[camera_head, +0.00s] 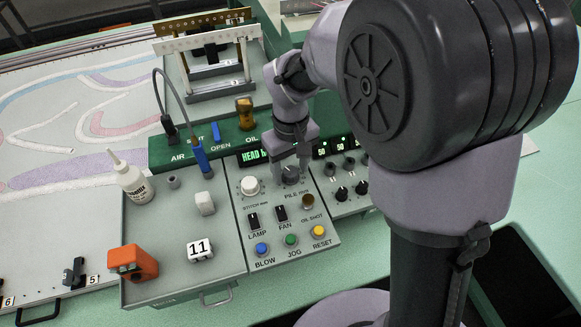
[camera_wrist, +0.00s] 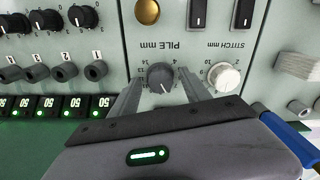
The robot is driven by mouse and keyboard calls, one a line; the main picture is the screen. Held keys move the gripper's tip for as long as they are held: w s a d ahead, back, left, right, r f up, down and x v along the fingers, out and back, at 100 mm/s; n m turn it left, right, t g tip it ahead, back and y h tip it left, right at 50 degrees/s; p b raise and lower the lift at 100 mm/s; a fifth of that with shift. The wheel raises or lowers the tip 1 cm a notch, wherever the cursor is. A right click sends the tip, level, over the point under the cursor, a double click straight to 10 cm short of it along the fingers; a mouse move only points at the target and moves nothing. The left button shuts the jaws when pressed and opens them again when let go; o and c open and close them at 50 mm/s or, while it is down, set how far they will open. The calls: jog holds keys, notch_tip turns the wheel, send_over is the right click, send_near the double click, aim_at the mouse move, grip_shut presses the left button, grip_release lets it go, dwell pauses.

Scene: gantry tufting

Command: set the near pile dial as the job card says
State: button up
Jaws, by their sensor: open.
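The pile dial (camera_head: 291,176) is a dark grey knob marked PILE mm on the grey control panel. In the wrist view the dial (camera_wrist: 160,80) shows upside down with a ring of numbers, and a light pointer line shows on it. My gripper (camera_head: 290,165) is over the dial in the head view. In the wrist view my gripper (camera_wrist: 163,88) is open, with one finger on each side of the dial; I cannot tell whether they touch it. Part of the dial's scale is hidden by the fingers. No readable job card shows.
A white stitch dial (camera_head: 250,186) sits close beside the pile dial. Lamp and fan switches, a brass oil shot button (camera_head: 308,201) and coloured buttons are nearer the front. Several small black knobs (camera_head: 341,193) are to the right. A white bottle (camera_head: 133,181) stands left.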

jog(key=shift+c, duration=0.2)
grip_shut()
jog(key=m, duration=0.8)
jog(key=shift+m+b, duration=0.3)
jog(key=shift+b, duration=0.1)
jog(key=m+b, duration=0.1)
jog(key=m, duration=0.3)
jog(key=shift+m+b, duration=0.3)
jog(key=shift+m, duration=1.3)
jog(key=shift+r, duration=0.1)
